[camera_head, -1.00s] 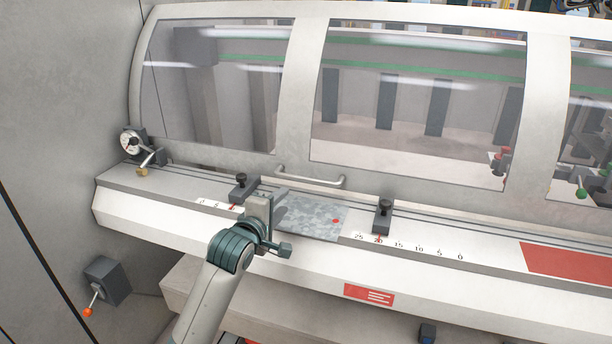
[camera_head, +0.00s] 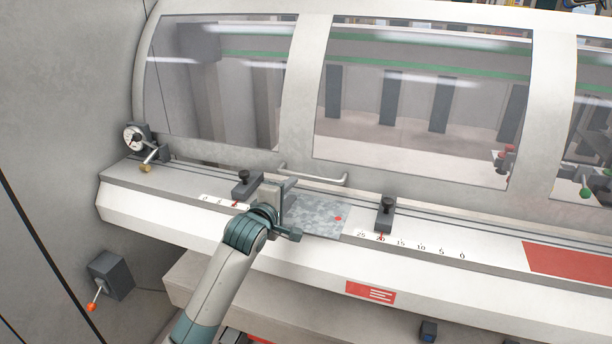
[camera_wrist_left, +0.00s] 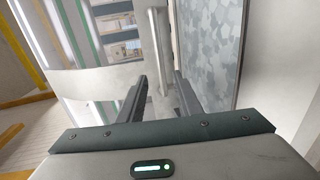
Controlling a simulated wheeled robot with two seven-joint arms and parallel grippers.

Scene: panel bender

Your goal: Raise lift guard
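The guard (camera_head: 305,90) is a large light-grey frame with clear windows, and it is down, its lower edge just behind the bed. Its handle (camera_head: 318,178), a pale bar, runs along the lower edge. In the left wrist view the handle (camera_wrist_left: 157,45) stands upright in the picture, ahead of and in line with the gap between my fingers. My left gripper (camera_head: 284,190) is at the left end of the handle, above the bed. The left wrist view shows its fingers (camera_wrist_left: 160,82) open, with no clear contact on the bar. My right gripper is out of view.
A speckled metal sheet (camera_head: 318,215) lies on the bed (camera_head: 430,262) right beside my left gripper. Dark stops stand left (camera_head: 246,184) and right (camera_head: 385,214) of it. A dial gauge (camera_head: 133,138) is at the bed's left end. A lever box (camera_head: 110,274) is lower left.

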